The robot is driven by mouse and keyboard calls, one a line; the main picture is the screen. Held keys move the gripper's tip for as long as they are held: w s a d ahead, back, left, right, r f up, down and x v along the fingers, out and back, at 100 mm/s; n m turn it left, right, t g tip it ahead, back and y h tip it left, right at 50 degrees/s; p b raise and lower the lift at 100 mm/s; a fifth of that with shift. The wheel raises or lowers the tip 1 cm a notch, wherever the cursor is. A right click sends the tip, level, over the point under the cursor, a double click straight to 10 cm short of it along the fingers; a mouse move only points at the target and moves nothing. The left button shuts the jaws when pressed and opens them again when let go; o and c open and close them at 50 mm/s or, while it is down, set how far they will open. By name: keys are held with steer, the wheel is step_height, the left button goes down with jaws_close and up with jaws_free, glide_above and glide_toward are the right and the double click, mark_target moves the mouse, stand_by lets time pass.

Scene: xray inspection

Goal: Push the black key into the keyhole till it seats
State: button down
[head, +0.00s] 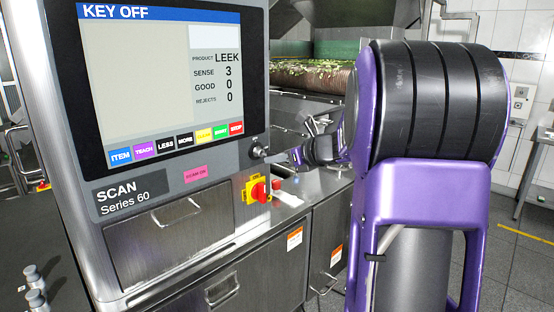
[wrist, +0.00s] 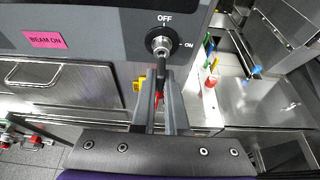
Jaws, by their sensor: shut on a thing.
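The keyhole is a round black switch with a silver centre (wrist: 160,43), marked OFF above and ON at its right. It also shows on the panel in the head view (head: 257,152). The black key (wrist: 161,66) is a small dark piece between my fingertips, in line below the silver centre. Its tip appears to meet the lock, but I cannot tell how deep it sits. My gripper (wrist: 161,80) is shut on the key, and its fingers point at the switch. In the head view my gripper (head: 284,157) is just right of the switch, and the key is hardly visible.
The screen (head: 150,75) reads KEY OFF. A pink BEAM ON label (wrist: 44,39) is left of the switch. A red knob on a yellow base (head: 257,190) juts out below it, near my gripper. A steel counter (head: 305,190) lies below right.

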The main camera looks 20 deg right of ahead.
steer(key=shift+w+a, duration=0.3)
steer(key=shift+w, duration=0.6)
stand_by(1.8)
steer(key=shift+w+a+r, duration=0.1)
stand_by(0.8)
steer(key=c, duration=0.9)
jaws_free()
steer(key=shift+o, duration=0.2)
